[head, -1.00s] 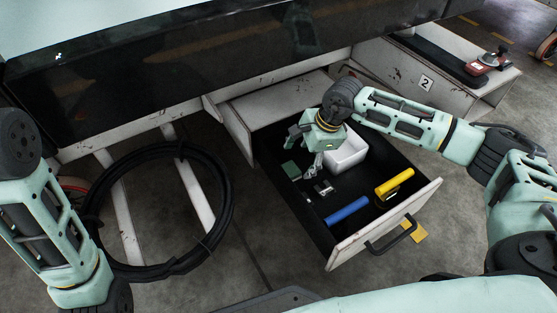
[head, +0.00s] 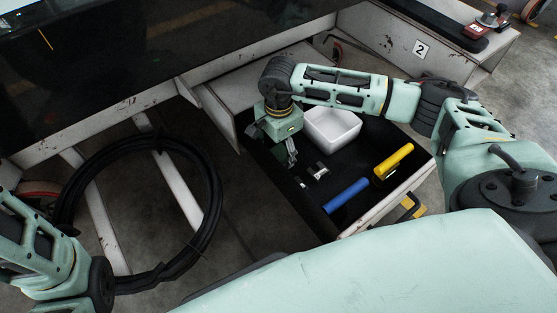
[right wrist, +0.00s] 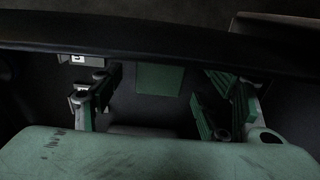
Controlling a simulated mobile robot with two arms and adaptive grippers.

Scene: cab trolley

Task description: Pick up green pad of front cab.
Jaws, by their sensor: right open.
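The green pad (right wrist: 160,80) is a flat square on the dark drawer floor in the right wrist view. It lies ahead of the gap between my right gripper's fingers, and neither finger touches it. In the head view the pad is hidden by my right gripper. My right gripper (head: 289,158) points down into the open drawer (head: 352,232) at its left side. In the right wrist view the gripper (right wrist: 160,104) is open, with green ribbed finger pads and nothing between them. My left arm shows at the left of the head view, its gripper out of frame.
The drawer also holds a white box (head: 333,128), a blue cylinder (head: 346,195), a yellow-handled item (head: 393,161) and a small metallic piece (head: 318,171). The drawer walls stand close around my right gripper. A black cable coil (head: 207,215) lies left of the drawer.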

